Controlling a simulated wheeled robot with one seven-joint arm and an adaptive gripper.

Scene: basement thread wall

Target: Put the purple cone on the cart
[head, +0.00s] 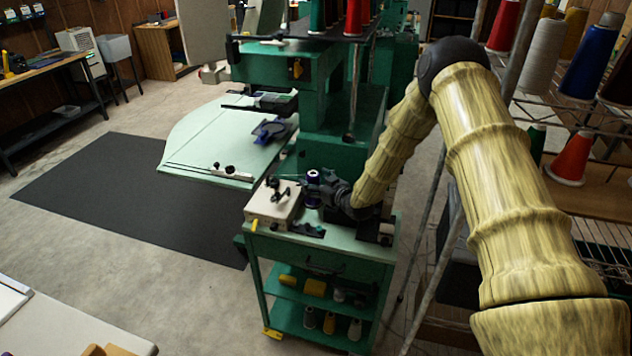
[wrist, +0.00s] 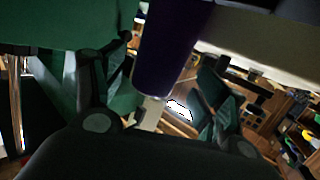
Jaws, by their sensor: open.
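The purple cone (head: 313,177) is upright at the cart's top, behind the pale box. In the wrist view the purple cone (wrist: 172,48) lies between my gripper's two spread fingers. The cart (head: 297,242) is green with a pale top and open lower shelves. My gripper (head: 314,192) is open around the cone, low over the cart top, reaching in from the right. Its dark fingers show on either side in the wrist view (wrist: 160,95). The cone's base is hidden in the head view, and I cannot tell whether the fingers touch it.
A pale box (head: 272,203) with dark fittings sits on the cart's left part. A green embroidery machine (head: 340,110) with a pale table (head: 205,145) stands behind. A wire thread rack (head: 600,165) is at right. A dark mat (head: 120,190) lies on open floor at left.

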